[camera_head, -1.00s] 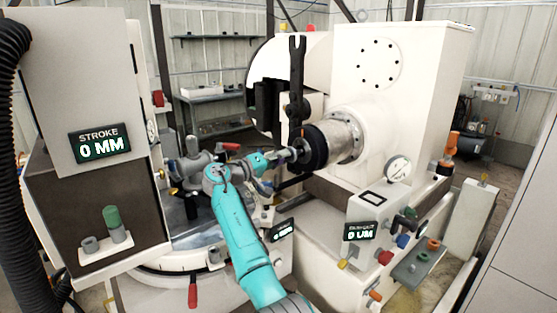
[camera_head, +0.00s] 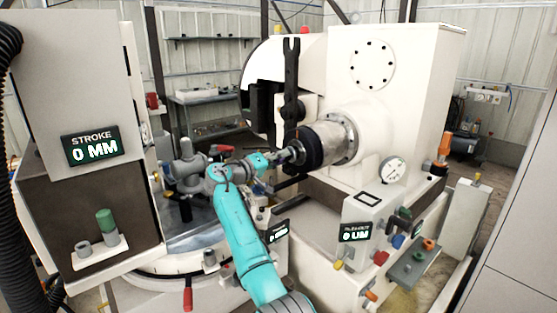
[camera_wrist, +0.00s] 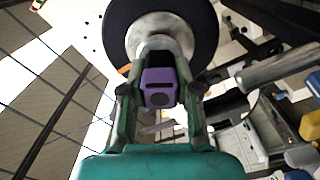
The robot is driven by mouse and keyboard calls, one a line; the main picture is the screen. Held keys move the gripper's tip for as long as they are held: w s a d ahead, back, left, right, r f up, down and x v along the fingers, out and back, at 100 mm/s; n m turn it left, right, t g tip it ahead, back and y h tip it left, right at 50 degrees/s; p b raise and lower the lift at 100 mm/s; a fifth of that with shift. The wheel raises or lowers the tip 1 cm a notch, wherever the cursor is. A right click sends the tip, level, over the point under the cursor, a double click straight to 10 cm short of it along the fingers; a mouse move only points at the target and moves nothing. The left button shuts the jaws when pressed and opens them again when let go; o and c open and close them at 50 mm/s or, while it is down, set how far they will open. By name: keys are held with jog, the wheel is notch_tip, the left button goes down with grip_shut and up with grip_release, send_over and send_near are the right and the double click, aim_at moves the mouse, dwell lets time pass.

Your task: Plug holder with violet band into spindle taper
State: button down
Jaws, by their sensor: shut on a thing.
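My gripper (camera_wrist: 160,74) is shut on the holder, a grey metal piece with a violet band (camera_wrist: 159,87). In the wrist view the violet part sits between the fingers, and the holder's grey collar (camera_wrist: 158,45) lies beyond it. The collar overlaps the middle of the round black spindle nose (camera_wrist: 190,15); the taper opening is hidden. In the head view my gripper (camera_head: 283,158) is at the left face of the black spindle nose (camera_head: 312,147), roughly in line with it. I cannot tell whether the holder is inside the taper or just in front of it.
A dark upright forked bar (camera_head: 291,75) stands close behind the gripper. A grey clamp-like fixture (camera_head: 188,165) is left of my arm. A dial gauge (camera_head: 392,170) and a display box (camera_head: 355,232) are right of and below the spindle. A panel reads STROKE 0 MM (camera_head: 93,148).

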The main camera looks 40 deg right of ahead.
jog(key=shift+d, duration=0.8)
jog(key=c, duration=0.8)
grip_release()
jog(key=shift+o, duration=0.2)
jog(key=shift+a, duration=2.95)
jog(key=shift+s, duration=0.1)
